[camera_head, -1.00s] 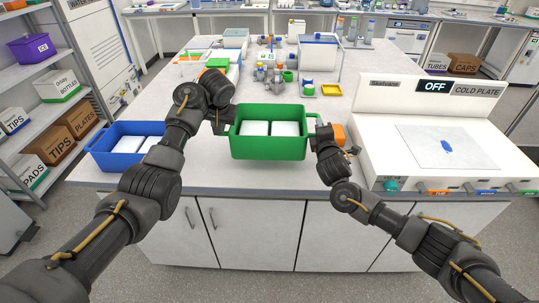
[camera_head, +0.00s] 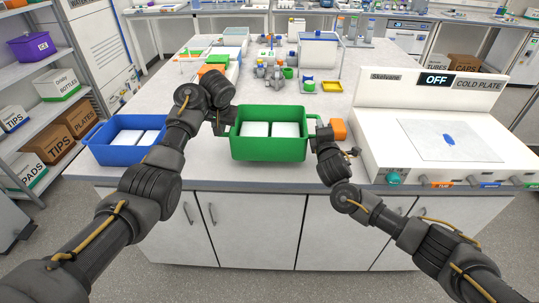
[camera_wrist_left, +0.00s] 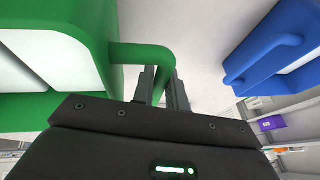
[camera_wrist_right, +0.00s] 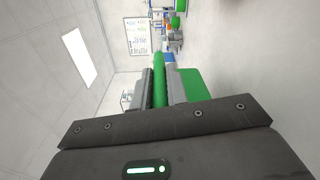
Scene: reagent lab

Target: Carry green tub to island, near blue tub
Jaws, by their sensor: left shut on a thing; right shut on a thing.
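The green tub (camera_head: 268,149) is upright over the front part of the island (camera_head: 236,178), with two white blocks inside. My left gripper (camera_head: 221,119) is shut on its left handle, which shows between the fingers in the left wrist view (camera_wrist_left: 160,85). My right gripper (camera_head: 317,128) is shut on its right handle; the green bar shows between the fingers in the right wrist view (camera_wrist_right: 159,85). The blue tub (camera_head: 118,153) stands at the island's front left, also holding white blocks, partly behind my left arm. I cannot tell whether the green tub touches the top.
The cold plate (camera_head: 480,165), reading OFF, stands close on the right. An orange object (camera_head: 338,128) is beside my right gripper. A yellow tray (camera_head: 331,86), a blue-lidded container (camera_head: 318,50) and several small bottles stand behind. A shelf (camera_head: 50,115) is at the left.

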